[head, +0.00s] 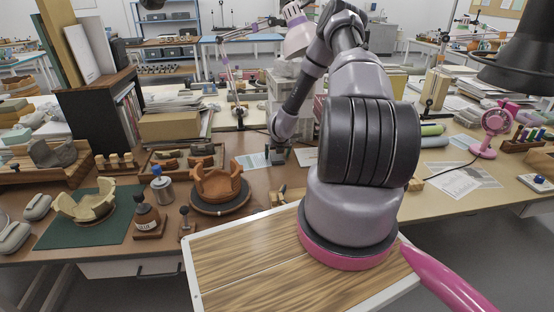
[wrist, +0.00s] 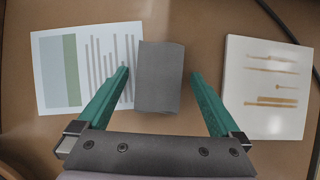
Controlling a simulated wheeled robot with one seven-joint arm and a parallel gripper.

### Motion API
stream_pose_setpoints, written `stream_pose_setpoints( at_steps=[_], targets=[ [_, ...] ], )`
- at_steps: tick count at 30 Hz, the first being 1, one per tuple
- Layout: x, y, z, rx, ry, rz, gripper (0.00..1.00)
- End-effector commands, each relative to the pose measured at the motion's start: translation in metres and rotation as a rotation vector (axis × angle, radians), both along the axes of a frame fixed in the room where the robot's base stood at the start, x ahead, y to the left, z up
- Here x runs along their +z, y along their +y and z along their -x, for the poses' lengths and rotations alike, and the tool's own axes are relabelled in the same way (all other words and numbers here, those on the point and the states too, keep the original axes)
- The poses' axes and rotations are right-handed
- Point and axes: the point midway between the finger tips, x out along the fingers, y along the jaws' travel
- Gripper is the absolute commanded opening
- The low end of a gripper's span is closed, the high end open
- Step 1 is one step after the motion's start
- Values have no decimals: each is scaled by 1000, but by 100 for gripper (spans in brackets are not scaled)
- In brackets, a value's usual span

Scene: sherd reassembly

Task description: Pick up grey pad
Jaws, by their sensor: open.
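The grey pad (wrist: 160,92) is a dark grey, roughly rectangular block lying on the brown table in the wrist view. My gripper (wrist: 160,74) is open, with one teal finger on each side of the pad and a gap between each finger and the pad. The frames do not clearly show how high the fingertips are above the table. In the head view my gripper (head: 277,156) points down at the table beyond the wooden board, and I cannot make out the pad there.
A printed sheet (wrist: 88,66) lies left of the pad, partly under the left finger. A white card with brown marks (wrist: 265,85) lies to the right. A dark cable (wrist: 280,22) crosses the upper right. In the head view, a terracotta vessel (head: 217,186) stands left of my gripper.

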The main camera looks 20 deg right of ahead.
Motion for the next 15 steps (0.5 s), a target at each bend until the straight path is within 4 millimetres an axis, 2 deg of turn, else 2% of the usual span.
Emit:
stream_pose_setpoints(
  at_steps=[2, 3, 5, 6, 9, 10, 11, 15],
  targets=[
    [0, 0, 0, 0, 0, 0, 100],
    [0, 0, 0, 0, 0, 0, 92],
    [0, 0, 0, 0, 0, 0, 69],
    [0, 0, 0, 0, 0, 0, 54],
    [0, 0, 0, 0, 0, 0, 20],
    [0, 0, 0, 0, 0, 0, 20],
    [0, 0, 0, 0, 0, 0, 12],
    [1, 0, 0, 0, 0, 0, 12]
  ],
)
